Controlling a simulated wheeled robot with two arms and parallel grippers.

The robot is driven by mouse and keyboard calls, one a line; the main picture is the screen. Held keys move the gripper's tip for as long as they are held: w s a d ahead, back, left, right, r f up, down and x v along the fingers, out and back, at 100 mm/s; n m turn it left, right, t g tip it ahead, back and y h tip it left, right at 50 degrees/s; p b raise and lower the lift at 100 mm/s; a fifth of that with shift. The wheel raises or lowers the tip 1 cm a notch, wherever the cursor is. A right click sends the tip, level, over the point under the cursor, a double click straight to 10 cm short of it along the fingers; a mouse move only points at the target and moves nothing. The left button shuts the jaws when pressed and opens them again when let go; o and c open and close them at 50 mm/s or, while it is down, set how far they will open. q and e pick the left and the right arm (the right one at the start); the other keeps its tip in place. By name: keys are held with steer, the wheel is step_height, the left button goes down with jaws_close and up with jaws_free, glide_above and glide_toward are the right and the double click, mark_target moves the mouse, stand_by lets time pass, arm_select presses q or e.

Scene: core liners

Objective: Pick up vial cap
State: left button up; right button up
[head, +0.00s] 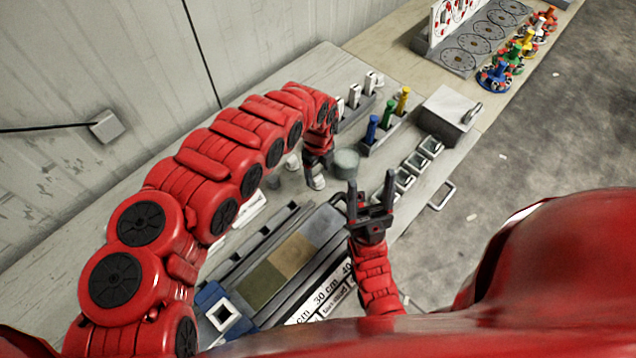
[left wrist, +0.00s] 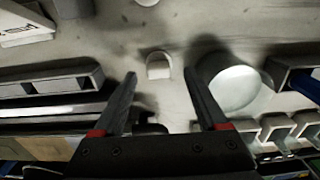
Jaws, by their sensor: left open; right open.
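The small white vial cap (left wrist: 158,66) lies on the bench. In the left wrist view it sits between and just beyond the tips of my open left gripper (left wrist: 160,78), with no contact visible. In the head view my left gripper (head: 316,168) points down at the bench, and a small white piece (head: 318,183), which looks like the cap, shows just below it. My right gripper (head: 370,188) is open and empty, raised over the front part of the bench.
A round grey tub (head: 346,162) stands close beside the cap; it also shows in the left wrist view (left wrist: 236,88). A rack with blue, green and yellow markers (head: 388,125) is beyond it. Square sample boxes (head: 418,160) line the front edge. A core tray (head: 270,270) lies nearer.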

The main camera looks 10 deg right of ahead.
mark_target(318, 177)
arm_select(q)
step_height(318, 177, down, 4)
steer(key=shift+s+r+b, duration=0.1)
steer(key=shift+r+b, duration=0.1)
steer(key=shift+b, duration=0.65)
steer(key=shift+r, duration=0.1)
steer(key=shift+c, duration=1.3)
jaws_close()
